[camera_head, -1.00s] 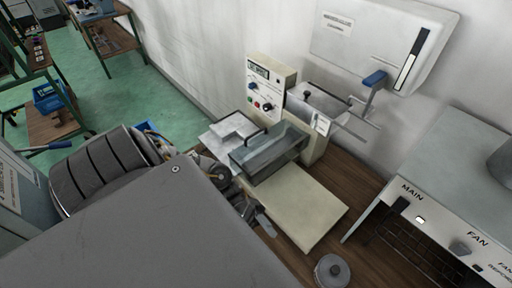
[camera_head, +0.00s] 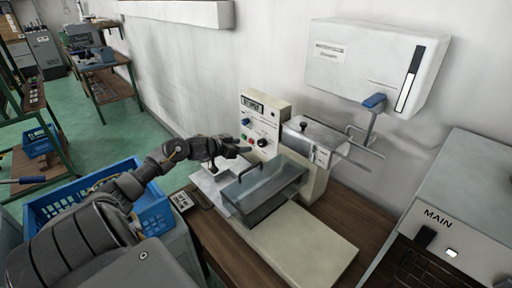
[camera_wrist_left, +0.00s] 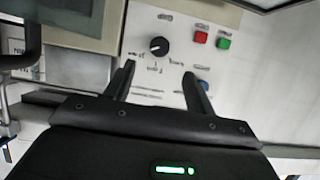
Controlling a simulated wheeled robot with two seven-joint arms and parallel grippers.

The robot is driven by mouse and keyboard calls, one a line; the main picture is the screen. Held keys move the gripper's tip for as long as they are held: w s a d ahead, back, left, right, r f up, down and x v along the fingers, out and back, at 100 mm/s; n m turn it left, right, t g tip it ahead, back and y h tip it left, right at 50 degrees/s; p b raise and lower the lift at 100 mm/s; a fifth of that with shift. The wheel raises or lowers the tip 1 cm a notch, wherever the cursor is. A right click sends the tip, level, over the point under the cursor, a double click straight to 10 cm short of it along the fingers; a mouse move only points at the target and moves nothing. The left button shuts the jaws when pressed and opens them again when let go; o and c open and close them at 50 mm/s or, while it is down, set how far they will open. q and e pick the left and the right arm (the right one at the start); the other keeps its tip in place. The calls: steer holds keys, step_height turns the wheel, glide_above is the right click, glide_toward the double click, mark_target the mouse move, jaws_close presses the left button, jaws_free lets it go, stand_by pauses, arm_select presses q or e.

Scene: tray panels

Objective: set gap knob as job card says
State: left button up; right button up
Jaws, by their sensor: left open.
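The machine's cream control panel (camera_head: 256,119) faces left, with a small display, knobs and coloured buttons. In the left wrist view a black round knob (camera_wrist_left: 159,46) with a white pointer mark sits on the panel, with printing around it too blurred to read. My left gripper (camera_head: 243,151) is in front of the panel's lower part. Its two fingers (camera_wrist_left: 159,70) are apart and empty, just short of the knob and either side of its line. A small printed card (camera_head: 181,201) lies left of the machine; its text is unreadable. My right gripper is out of view.
A clear-sided guard box (camera_head: 262,190) with a handle stands on the machine below my gripper. A metal slicer-like part (camera_head: 312,140) is to the right. A blue crate (camera_head: 150,207) is at left. A white wall box (camera_head: 370,65) hangs above; a MAIN-labelled unit (camera_head: 440,215) stands right.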

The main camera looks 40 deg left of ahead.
mark_target(259, 144)
arm_select(q)
steer(key=p+x, duration=0.1)
steer(key=x, duration=0.9)
steer(key=shift+w+f, duration=0.1)
steer(key=shift+w, duration=0.3)
steer(key=c, duration=1)
